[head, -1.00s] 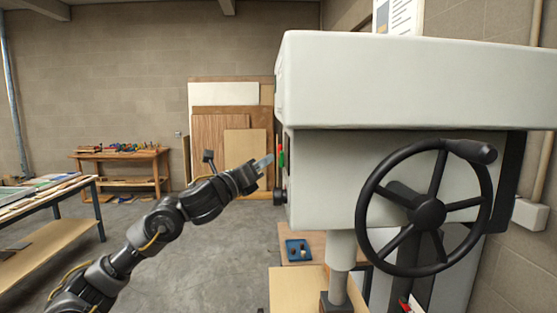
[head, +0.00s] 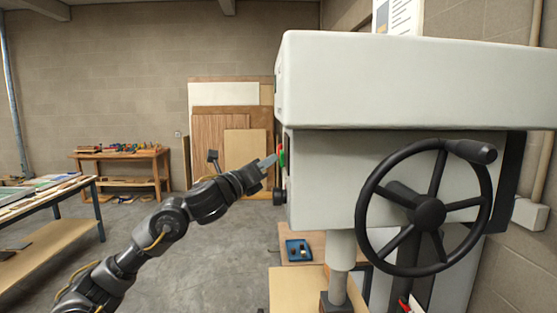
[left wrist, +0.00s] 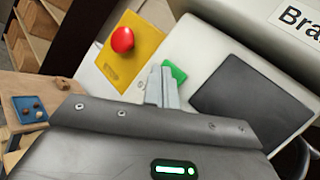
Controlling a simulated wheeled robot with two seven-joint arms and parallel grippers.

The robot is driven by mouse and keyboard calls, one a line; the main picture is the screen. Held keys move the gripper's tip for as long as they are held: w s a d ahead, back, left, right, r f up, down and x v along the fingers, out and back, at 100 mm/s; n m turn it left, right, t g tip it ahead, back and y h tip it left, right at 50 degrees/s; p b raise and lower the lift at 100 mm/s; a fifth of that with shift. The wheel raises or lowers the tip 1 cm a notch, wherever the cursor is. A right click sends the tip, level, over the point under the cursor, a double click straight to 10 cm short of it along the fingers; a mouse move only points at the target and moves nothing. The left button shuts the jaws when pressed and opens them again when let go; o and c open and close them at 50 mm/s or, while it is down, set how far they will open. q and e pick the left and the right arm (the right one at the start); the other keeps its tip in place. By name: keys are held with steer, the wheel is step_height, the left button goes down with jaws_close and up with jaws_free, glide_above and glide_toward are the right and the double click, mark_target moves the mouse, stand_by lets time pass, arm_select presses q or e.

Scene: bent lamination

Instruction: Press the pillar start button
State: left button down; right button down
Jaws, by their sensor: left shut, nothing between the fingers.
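The green start button (left wrist: 176,72) shows in the left wrist view on the pale front of the drill press head, beside a red mushroom button (left wrist: 122,39) on a yellow plate. My left gripper (left wrist: 163,78) is shut and empty. Its fingertips overlap the left side of the green button in that view; I cannot tell whether they touch it. In the head view my left gripper (head: 268,161) points at the left face of the drill press (head: 330,180), where a sliver of green and red (head: 282,153) shows. My right gripper is not in view.
A black handwheel (head: 428,211) sticks out on the near side of the machine. A blue tray (head: 299,250) lies on wood below the head. Boards (head: 225,125) lean on the back wall, and a workbench (head: 122,155) stands at the back left. The grey floor between is open.

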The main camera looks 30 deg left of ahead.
arm_select(q)
steer(key=shift+w+d, duration=0.15)
steer(key=shift+d, duration=0.05)
steer(key=shift+a, duration=0.1)
stand_by(0.5)
steer(key=shift+s+a+b, duration=0.4)
steer(key=shift+s+a, duration=0.15)
steer(key=shift+a, duration=0.05)
steer(key=s+a+b, duration=0.1)
steer(key=a, duration=0.1)
steer(key=s+a+b, duration=0.1)
steer(key=s+a, duration=0.1)
steer(key=shift+b, duration=0.35)
stand_by(0.8)
